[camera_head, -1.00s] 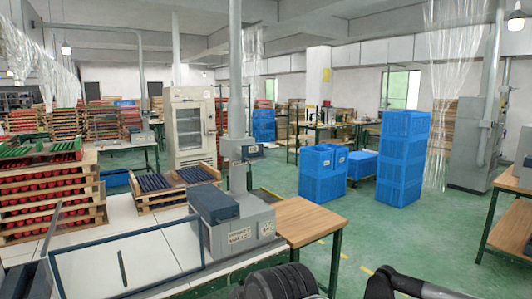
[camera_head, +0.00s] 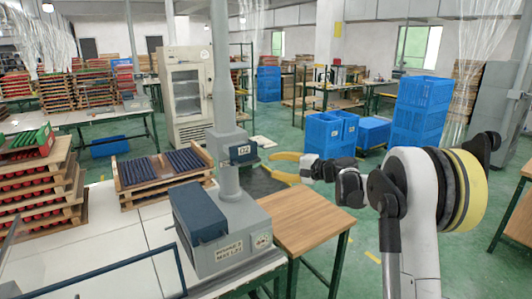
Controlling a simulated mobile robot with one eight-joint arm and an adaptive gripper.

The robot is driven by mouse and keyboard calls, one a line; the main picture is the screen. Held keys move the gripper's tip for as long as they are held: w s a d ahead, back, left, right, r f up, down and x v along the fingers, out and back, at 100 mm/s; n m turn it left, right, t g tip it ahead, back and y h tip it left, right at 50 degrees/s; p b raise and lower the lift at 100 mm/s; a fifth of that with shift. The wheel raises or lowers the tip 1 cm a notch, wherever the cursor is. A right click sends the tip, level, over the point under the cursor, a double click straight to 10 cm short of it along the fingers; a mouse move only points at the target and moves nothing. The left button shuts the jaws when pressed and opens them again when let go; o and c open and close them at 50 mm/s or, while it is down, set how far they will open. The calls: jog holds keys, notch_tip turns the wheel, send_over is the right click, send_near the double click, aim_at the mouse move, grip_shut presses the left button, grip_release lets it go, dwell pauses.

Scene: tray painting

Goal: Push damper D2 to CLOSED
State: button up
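Damper D2 is a grey housing on the vertical duct pipe, with a dark blue plate marked D2 (camera_head: 243,152) on its right side. Its open or closed position cannot be read from here. My gripper (camera_head: 272,166) is to the right of the plate, with its yellow fingers pointing left. The fingers are spread apart and nothing shows between them. In the picture a small gap lies between the fingertips and the plate; their depth apart cannot be told.
Under the pipe stands a grey machine (camera_head: 238,240) with a dark blue top box (camera_head: 198,211) on the white worktop. A wooden side table (camera_head: 310,219) is below my arm. Racks of dark pieces (camera_head: 160,176) lie left. Blue crates (camera_head: 420,108) stand behind on the green floor.

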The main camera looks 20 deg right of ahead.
aim_at(252, 163)
jog(key=b+x, duration=0.2)
jog(key=x, duration=0.8)
jog(key=shift+w+a, duration=0.25)
jog(key=shift+w, duration=0.1)
grip_shut()
